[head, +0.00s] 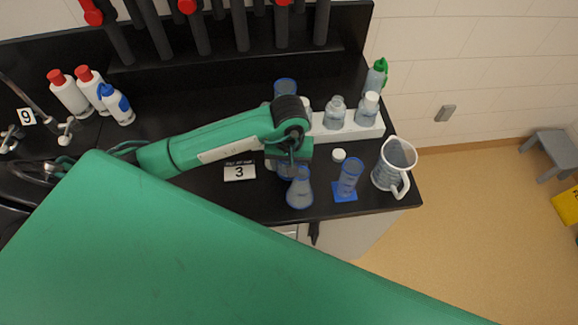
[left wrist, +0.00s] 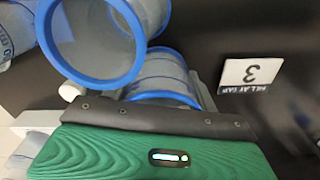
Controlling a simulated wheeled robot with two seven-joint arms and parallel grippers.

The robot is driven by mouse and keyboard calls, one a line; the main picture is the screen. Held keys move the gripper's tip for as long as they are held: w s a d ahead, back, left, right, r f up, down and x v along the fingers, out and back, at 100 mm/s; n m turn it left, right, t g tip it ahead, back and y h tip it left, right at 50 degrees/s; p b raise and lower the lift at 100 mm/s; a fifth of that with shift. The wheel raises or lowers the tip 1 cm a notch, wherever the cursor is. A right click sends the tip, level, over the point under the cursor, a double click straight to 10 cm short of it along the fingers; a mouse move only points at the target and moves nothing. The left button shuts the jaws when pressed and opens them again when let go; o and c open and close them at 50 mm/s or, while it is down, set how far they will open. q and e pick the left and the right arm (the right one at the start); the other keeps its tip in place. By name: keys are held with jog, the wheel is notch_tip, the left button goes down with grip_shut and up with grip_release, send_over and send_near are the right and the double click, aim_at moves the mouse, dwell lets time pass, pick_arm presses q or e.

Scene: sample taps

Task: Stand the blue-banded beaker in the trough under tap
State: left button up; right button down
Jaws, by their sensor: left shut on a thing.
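My left gripper (head: 293,165) points down over the dark bench in the head view. It is shut on a clear vessel with a blue rim, seemingly a blue-banded beaker (left wrist: 165,68), which shows just beyond the gripper's edge in the left wrist view. In the head view the gripper mostly hides this vessel. A clear flask with blue edging (head: 299,194) stands just in front of the gripper. A second blue-rimmed beaker (head: 285,86) stands behind my arm. I cannot make out the trough. Taps (head: 66,130) show at the far left. My right gripper is out of view.
A number 3 sign (head: 239,172) sits left of the gripper. A blue-based cylinder (head: 350,177), a large jug (head: 393,164) and a white rack (head: 350,130) with bottles stand at the right. Wash bottles (head: 70,95) stand at the left. My green body part covers the foreground.

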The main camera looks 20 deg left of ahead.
pick_arm(q)
jog(key=shift+f, duration=1.5)
jog(key=o, duration=0.9)
jog(key=shift+o, duration=0.2)
jog(key=shift+r, duration=0.15)
